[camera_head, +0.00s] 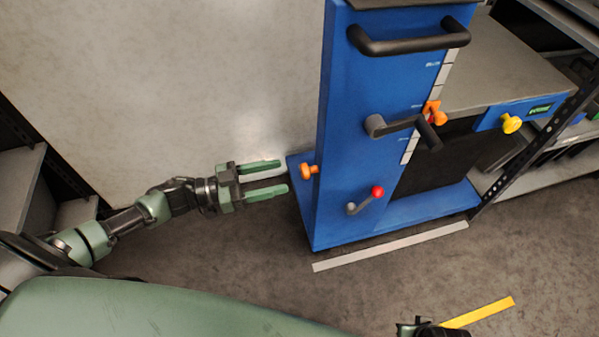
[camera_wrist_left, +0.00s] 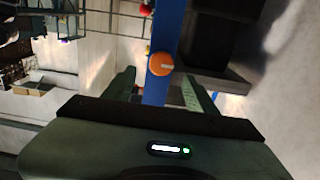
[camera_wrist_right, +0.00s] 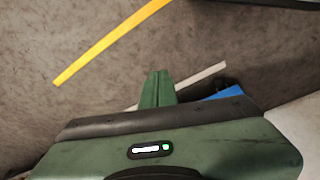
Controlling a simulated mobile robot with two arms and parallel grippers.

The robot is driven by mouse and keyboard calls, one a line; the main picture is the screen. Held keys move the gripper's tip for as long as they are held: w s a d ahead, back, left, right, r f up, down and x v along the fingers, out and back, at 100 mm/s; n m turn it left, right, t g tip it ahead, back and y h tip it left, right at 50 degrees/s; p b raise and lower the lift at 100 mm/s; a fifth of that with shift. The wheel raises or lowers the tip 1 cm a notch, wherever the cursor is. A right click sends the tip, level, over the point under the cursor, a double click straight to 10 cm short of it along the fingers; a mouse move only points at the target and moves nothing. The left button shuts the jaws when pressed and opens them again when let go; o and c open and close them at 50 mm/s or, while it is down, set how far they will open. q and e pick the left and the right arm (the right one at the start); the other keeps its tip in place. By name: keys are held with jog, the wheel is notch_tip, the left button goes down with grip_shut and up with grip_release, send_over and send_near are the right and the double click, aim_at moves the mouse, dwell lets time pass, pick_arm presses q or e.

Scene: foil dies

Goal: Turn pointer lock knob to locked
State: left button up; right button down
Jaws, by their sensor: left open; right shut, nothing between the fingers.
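An orange knob (camera_head: 309,171) sticks out from the left side of the blue machine (camera_head: 350,130). In the left wrist view this orange knob (camera_wrist_left: 160,64) shows a pale line on its round face. My left gripper (camera_head: 283,175) is open, its fingers pointing at the knob, with the tips a little short of it. In the left wrist view the knob appears between the two fingers. Another orange knob (camera_head: 437,114) sits on the pointer by the scale strip. My right gripper (camera_wrist_right: 157,88) is shut and empty above the floor, mostly cut off in the head view.
The machine carries a black handle (camera_head: 405,43), a dark crank (camera_head: 400,124), a red-tipped lever (camera_head: 366,200) and a yellow knob (camera_head: 511,123). A shelf rack (camera_head: 540,140) stands at the right. Grey and yellow strips (camera_head: 478,312) mark the floor. The floor before the machine is clear.

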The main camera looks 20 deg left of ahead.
aim_at(306, 170)
pick_arm(q)
jog(key=shift+x, duration=2.75)
grip_shut()
